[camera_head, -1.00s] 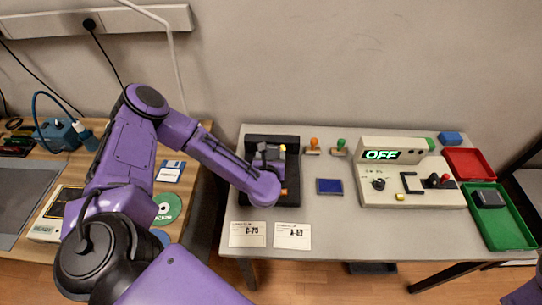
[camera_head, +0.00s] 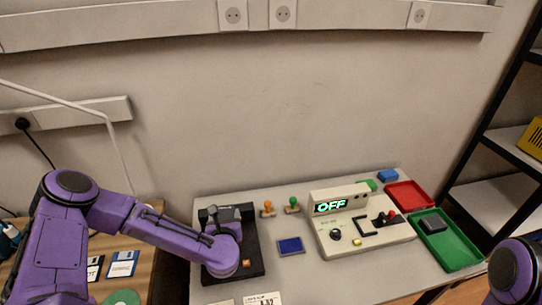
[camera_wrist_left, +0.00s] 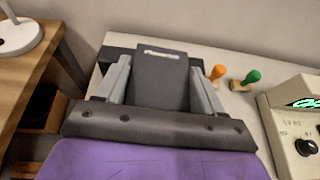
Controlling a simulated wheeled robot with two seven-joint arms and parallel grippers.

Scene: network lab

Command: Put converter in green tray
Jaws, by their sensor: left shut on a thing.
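My left gripper (camera_head: 228,216) is over the black stand (camera_head: 256,252) at the left of the grey table. In the left wrist view its two grey fingers (camera_wrist_left: 158,68) are shut on the sides of a dark grey box (camera_wrist_left: 160,88) with a white label, which looks like the converter. Its lower end is hidden, so I cannot tell whether it touches the stand. The green tray (camera_head: 462,256) is at the table's right end. Another small dark box (camera_head: 433,223) lies in it. My right gripper is out of view.
Between stand and tray stand two stamps, orange-handled (camera_head: 268,209) and green-handled (camera_head: 292,205), a blue pad (camera_head: 291,246) and a beige console (camera_head: 362,240) reading OFF. A red tray (camera_head: 409,196) and blue block (camera_head: 388,175) are behind. A shelf (camera_head: 500,140) stands right.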

